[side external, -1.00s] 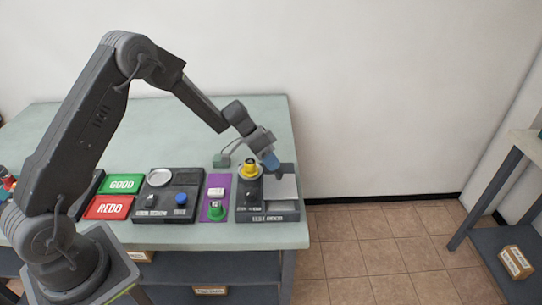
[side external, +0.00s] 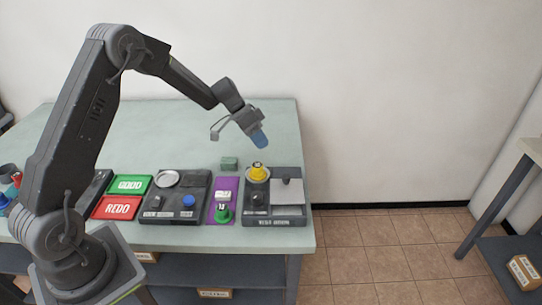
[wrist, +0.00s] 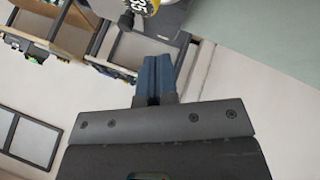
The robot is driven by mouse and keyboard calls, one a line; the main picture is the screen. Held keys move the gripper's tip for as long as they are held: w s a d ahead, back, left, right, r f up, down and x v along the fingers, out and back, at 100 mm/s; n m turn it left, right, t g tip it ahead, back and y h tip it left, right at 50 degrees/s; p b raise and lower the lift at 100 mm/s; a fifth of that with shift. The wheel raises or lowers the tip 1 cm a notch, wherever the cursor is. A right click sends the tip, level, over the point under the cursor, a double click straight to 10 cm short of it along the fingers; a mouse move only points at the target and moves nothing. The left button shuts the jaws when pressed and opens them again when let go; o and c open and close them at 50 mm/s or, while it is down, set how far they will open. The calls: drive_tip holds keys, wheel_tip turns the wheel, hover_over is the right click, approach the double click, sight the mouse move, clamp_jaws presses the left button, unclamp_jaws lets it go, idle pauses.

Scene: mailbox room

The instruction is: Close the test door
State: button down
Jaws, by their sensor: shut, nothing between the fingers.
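My gripper (side external: 260,141) has blue fingers pointing down, in the air above and behind the station at the table's right end. In the wrist view its fingers (wrist: 155,75) are together and empty. The station (side external: 275,222) is a dark grey tray with a label on its front. A light grey panel (side external: 288,196), which looks like the door, lies on its right part with a small dark knob (side external: 286,181) at its back edge. I cannot tell whether it is fully shut. A yellow numbered piece (side external: 257,172) sits at the station's back left; it partly shows in the wrist view (wrist: 140,5).
Left of the station are a purple mat (side external: 233,186) with a green piece (side external: 222,214), a dark panel with a blue knob (side external: 189,201), and green GOOD (side external: 130,185) and red REDO (side external: 117,207) plates. A small green block (side external: 229,163) stands behind. The table's back is clear.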

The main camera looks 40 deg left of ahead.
sight(289, 192)
drive_tip(key=w+a+r+m+g, duration=0.2)
drive_tip(key=w+m, duration=0.1)
drive_tip(key=m, duration=0.1)
drive_tip(key=x, duration=0.9)
drive_tip(key=shift+d+f, duration=0.1)
drive_tip(key=shift+d, duration=0.55)
drive_tip(key=shift+s+d, duration=0.9)
drive_tip(key=shift+d, duration=0.35)
drive_tip(key=shift+s+d, duration=0.25)
drive_tip(key=shift+d, duration=0.1)
drive_tip(key=shift+s+d, duration=1.65)
drive_tip(key=shift+s, duration=0.05)
drive_tip(key=shift+h, duration=0.3)
